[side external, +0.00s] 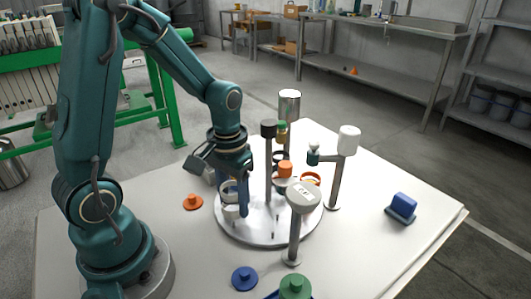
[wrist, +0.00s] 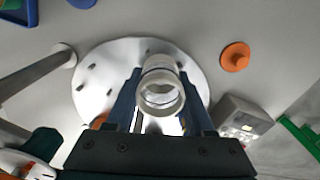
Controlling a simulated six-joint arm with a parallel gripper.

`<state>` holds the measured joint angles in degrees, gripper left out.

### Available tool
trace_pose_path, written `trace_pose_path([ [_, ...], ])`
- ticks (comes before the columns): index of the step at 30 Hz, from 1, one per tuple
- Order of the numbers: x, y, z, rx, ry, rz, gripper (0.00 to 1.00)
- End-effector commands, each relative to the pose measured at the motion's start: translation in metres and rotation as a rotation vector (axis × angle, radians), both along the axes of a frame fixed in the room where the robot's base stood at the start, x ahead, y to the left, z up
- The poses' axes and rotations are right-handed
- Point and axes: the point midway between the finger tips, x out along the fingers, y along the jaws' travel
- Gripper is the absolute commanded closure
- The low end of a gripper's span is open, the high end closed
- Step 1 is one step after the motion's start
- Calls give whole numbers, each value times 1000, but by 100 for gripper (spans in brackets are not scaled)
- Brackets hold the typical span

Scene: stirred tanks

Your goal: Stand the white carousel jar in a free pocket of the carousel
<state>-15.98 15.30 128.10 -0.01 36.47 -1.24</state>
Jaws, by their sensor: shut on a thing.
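In the wrist view the white jar (wrist: 160,92), open at its top, sits between the two fingers of my gripper (wrist: 160,112). The gripper is shut on it. Behind the jar is the round silver carousel plate (wrist: 105,75), with several small dark pegs and a bare area left of the jar. In the side view my gripper (side external: 237,205) points down at the left part of the carousel (side external: 262,236). The jar (side external: 231,213) is partly hidden by a finger there. I cannot tell whether its base touches the plate. An orange-topped jar (side external: 285,169) stands toward the back of the carousel.
Posts stand around the carousel: a white-topped one (side external: 349,140), a grey-topped one (side external: 303,197) and a metal-topped one (side external: 289,104). A black-topped post (side external: 268,129) rises near its middle. An orange lid (side external: 193,202), a blue lid (side external: 245,278) and a blue block (side external: 402,208) lie on the table.

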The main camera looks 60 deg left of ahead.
Motion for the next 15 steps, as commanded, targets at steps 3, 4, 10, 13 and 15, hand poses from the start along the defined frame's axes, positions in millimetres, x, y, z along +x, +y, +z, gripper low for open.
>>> trace_pose_path([
  [3, 0, 0, -2, 0, 1, 0, 100],
  [4, 0, 0, -3, 0, 1, 0, 100],
  [10, 0, 0, -3, 0, 0, 0, 100],
  [13, 0, 0, -3, 0, 0, 0, 20],
  [15, 0, 0, -3, 0, 1, 0, 12],
])
